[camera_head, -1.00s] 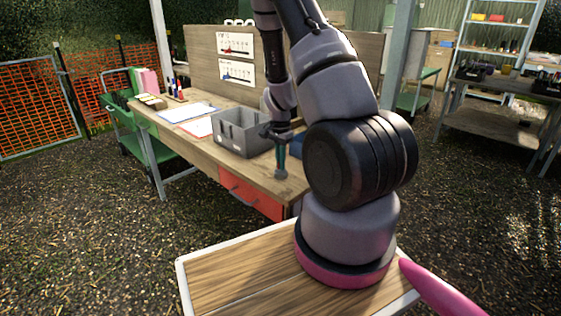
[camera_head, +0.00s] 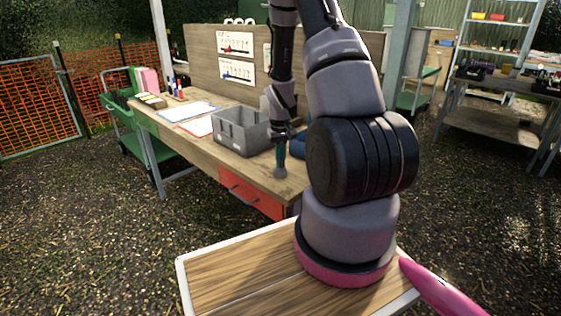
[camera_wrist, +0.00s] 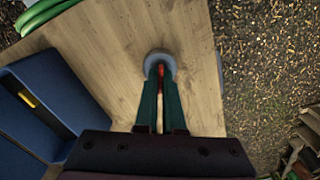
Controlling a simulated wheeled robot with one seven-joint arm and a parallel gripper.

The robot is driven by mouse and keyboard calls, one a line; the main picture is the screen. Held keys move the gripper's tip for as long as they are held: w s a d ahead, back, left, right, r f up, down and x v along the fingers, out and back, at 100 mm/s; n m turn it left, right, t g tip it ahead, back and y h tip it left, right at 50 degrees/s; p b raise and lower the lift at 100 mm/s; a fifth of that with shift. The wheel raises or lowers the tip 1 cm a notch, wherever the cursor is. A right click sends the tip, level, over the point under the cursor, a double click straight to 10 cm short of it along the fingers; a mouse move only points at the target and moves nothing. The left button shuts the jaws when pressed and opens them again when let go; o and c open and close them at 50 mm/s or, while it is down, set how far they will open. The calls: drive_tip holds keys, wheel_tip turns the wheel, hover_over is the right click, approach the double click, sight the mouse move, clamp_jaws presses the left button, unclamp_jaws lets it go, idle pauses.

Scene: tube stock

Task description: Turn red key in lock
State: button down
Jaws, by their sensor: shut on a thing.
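The red key (camera_wrist: 161,71) shows as a thin red sliver between my fingertips in the wrist view. My gripper (camera_wrist: 159,78) has its two green fingers closed on it, pointing down at the lock. The lock (camera_wrist: 160,57) is a round grey piece on the workbench, directly under the fingertips; the fingers hide part of it. In the head view, my gripper (camera_head: 281,163) is upright over the grey lock (camera_head: 280,173) near the bench's front right corner. The key is too small to make out there. How far the key is in or turned cannot be told.
A grey bin (camera_head: 240,131) stands left of my gripper on the bench (camera_head: 205,141). A blue bin (camera_wrist: 38,105) lies on the left in the wrist view, with a green coil (camera_wrist: 45,12) beyond. A red drawer (camera_head: 250,194) is under the bench's front edge.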

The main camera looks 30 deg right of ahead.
drive_tip(key=shift+n, duration=0.6)
drive_tip(key=n, duration=0.7)
drive_tip(key=m, duration=0.3)
drive_tip(key=c, duration=0.9)
unclamp_jaws()
drive_tip(key=shift+c, duration=0.2)
